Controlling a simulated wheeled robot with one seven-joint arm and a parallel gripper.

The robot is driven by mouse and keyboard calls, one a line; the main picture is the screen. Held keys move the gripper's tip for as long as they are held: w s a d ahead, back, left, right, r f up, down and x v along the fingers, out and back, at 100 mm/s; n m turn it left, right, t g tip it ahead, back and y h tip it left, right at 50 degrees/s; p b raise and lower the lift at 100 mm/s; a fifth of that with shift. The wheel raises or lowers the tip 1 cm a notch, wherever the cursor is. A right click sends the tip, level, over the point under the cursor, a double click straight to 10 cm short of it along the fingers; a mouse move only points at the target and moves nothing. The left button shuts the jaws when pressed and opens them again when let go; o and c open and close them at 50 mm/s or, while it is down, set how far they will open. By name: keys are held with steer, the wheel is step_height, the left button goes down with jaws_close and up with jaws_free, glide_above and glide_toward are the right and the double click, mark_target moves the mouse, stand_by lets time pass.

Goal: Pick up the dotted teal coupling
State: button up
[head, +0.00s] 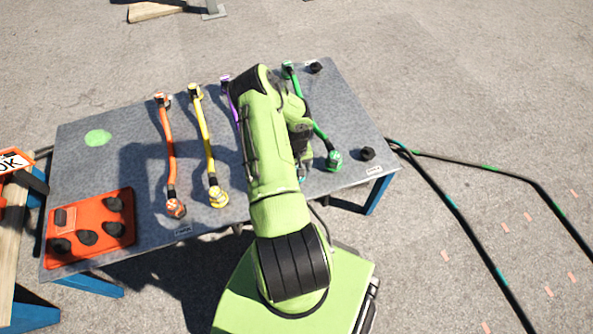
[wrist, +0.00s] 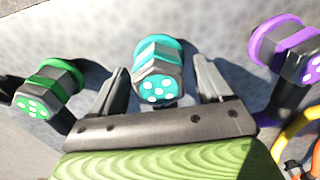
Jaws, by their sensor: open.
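The dotted teal coupling (wrist: 158,72) shows in the wrist view, a teal ring and a grey hex body with a teal end face marked by white dots. My gripper (wrist: 162,66) is open, with one finger on each side of the coupling. Gaps show between the fingers and the coupling, and nothing is gripped. In the head view my green arm reaches over the table and hides most of this spot.
A dotted green coupling (wrist: 47,88) is to the left in the wrist view, and a purple one (wrist: 290,50) to the right. On the grey table (head: 120,165) lie orange (head: 169,150), yellow (head: 204,135) and green (head: 318,130) cables. A red tray (head: 120,240) sits at the front left.

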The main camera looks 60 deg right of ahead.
steer(key=shift+r, duration=0.15)
steer(key=c, duration=1.2)
